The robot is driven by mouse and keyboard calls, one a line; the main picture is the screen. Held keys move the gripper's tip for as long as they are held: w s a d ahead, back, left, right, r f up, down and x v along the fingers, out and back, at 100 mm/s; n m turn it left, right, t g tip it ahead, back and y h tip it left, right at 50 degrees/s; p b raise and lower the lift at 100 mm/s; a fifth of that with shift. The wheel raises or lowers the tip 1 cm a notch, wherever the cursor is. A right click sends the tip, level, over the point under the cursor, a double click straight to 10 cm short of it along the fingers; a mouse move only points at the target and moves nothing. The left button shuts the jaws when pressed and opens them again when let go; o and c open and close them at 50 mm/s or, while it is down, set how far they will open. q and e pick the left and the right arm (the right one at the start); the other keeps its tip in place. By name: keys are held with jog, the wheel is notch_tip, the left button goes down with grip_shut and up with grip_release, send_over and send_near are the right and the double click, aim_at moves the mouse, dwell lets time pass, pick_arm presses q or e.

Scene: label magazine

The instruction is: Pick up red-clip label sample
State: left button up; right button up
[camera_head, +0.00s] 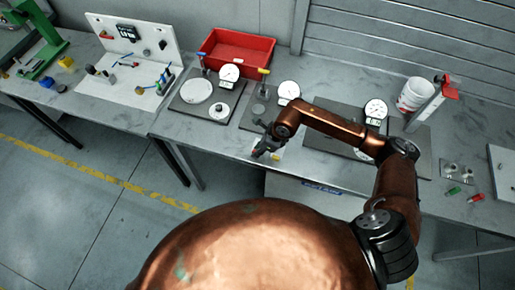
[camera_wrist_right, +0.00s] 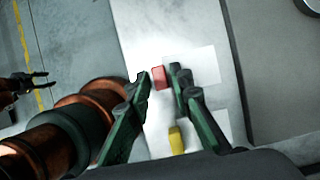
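The red clip (camera_wrist_right: 158,77) shows in the right wrist view between the fingertips of my right gripper (camera_wrist_right: 161,76), with gaps beside it. It lies at the left end of a pale label sample (camera_wrist_right: 194,66) on the grey table. My right gripper is open, pointing down near the table's front edge; in the head view (camera_head: 265,150) its fingers hide most of the clip. My left gripper (camera_wrist_right: 38,80) shows at the left of the wrist view, fingers apart and empty, away from the table.
Behind stand dial gauges (camera_head: 289,91) on dark plates and a red bin (camera_head: 236,55). A white bucket (camera_head: 414,95) and a red-topped stand (camera_head: 430,102) are to the right. Small green (camera_head: 453,190) and red (camera_head: 476,197) pieces lie at the far right.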

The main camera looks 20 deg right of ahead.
jog(key=shift+w+f, duration=0.1)
grip_shut()
pick_arm(q)
jog(key=shift+s, duration=0.55)
